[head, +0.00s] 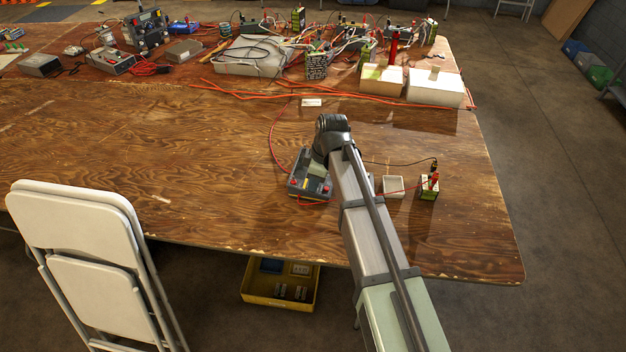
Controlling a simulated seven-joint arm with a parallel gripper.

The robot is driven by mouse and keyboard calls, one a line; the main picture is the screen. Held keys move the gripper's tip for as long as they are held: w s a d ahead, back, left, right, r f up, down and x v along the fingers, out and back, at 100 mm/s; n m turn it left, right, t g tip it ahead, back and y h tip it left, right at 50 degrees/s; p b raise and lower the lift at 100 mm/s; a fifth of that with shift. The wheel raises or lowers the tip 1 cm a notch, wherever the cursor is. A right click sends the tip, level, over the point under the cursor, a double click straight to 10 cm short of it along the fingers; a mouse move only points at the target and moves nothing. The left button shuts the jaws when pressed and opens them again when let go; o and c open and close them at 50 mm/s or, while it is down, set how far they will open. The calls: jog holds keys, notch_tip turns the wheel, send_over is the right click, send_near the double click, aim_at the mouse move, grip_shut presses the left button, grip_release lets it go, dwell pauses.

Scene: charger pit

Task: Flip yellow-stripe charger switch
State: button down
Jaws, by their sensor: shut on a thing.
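A dark grey charger (298,187) with red parts on its top sits on the wooden table, left of my arm. No yellow stripe can be made out on it at this size. My gripper (322,160) is at the charger's right upper side, bent down from the dark wrist joint. My arm covers its fingertips and the right part of the charger. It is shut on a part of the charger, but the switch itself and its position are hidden.
Right of my arm stand a small white tray (393,186) and a green-sided battery (429,187) with red and black leads. A red cable (272,138) curves left of the charger. Boxes and instruments crowd the table's back. The table's left middle is clear. A white folding chair (75,230) stands in front.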

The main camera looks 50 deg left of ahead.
jog(key=shift+d, duration=0.1)
dwell(0.3)
jog(key=c, duration=1.1)
grip_release()
jog(key=v, duration=1.3)
jog(key=shift+w+d+r, duration=0.25)
jog(key=shift+d+r, duration=0.05)
jog(key=shift+w, duration=0.1)
